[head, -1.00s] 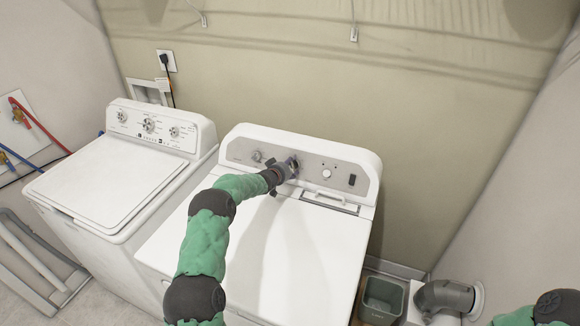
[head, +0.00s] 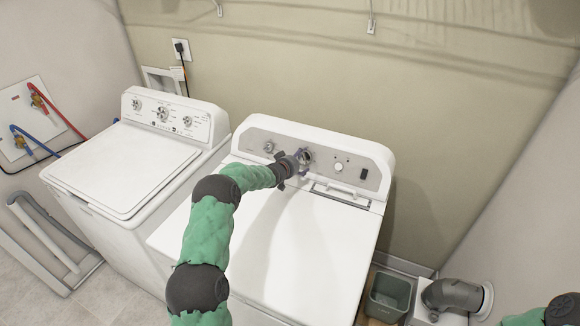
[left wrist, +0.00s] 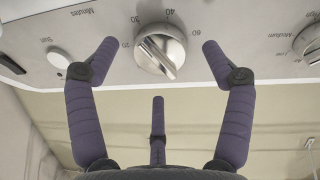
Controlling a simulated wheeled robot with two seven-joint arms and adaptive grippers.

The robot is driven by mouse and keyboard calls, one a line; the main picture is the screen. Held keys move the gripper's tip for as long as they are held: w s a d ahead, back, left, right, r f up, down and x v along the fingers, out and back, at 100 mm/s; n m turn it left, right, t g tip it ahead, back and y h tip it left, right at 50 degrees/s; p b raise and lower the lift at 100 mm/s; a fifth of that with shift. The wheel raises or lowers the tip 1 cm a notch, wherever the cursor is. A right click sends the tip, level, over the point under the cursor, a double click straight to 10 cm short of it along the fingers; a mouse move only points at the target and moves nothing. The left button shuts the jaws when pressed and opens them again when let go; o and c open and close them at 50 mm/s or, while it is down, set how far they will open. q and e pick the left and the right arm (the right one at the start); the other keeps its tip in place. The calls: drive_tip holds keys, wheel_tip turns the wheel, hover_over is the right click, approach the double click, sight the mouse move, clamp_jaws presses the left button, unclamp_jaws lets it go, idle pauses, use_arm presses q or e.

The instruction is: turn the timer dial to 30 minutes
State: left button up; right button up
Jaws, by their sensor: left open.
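The timer dial (left wrist: 161,52) is a silver knob with a raised grip bar, on the dryer's grey control panel. In the left wrist view the panel appears upside down, with "20", "30", "40", "60" and "Minutes" printed around the knob. The bar slants from upper left to lower right; I cannot tell which end is the pointer. My left gripper (head: 304,158) is at the panel in the head view, partly covering the dial. In the left wrist view its purple fingers (left wrist: 158,52) are open on either side of the knob, with visible gaps. My right gripper is out of view.
A white Start button (left wrist: 58,59) and another dial (left wrist: 308,45) flank the timer dial. The dryer's white top (head: 300,245) is clear beneath my left arm. A washer (head: 120,170) stands to the left. A grey-green bin (head: 390,297) and a duct pipe (head: 452,294) are at lower right.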

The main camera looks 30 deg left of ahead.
use_arm(q)
drive_tip(key=v, duration=0.9)
drive_tip(key=shift+s, duration=0.3)
drive_tip(key=shift+a+r, duration=0.1)
drive_tip(key=shift+r, duration=0.05)
